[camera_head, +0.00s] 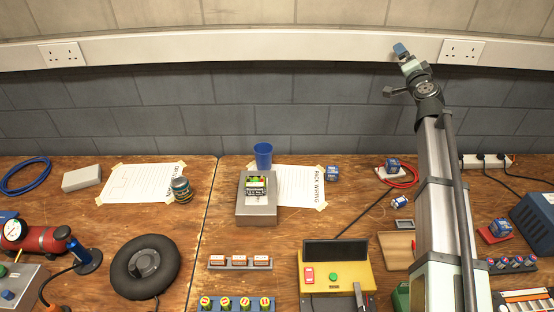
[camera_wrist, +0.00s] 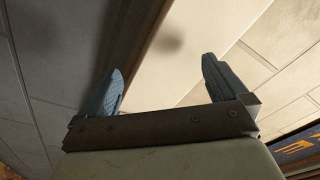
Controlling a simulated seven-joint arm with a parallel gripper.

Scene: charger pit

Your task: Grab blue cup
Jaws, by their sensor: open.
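The blue cup (camera_head: 263,156) stands upright at the back of the wooden bench, near the middle of the head view, just behind a grey metal box. My gripper (camera_head: 400,50) is raised high at the upper right in front of the wall, far from the cup. In the wrist view its two blue-grey fingers (camera_wrist: 160,88) are spread apart with nothing between them. The wrist view shows wall and trunking but no cup.
The grey box (camera_head: 256,208) with a small colourful device on top is just in front of the cup. A taped paper (camera_head: 295,187) lies to its right. A dark jar (camera_head: 181,190) stands to its left. A yellow tester (camera_head: 337,276) is at the front.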

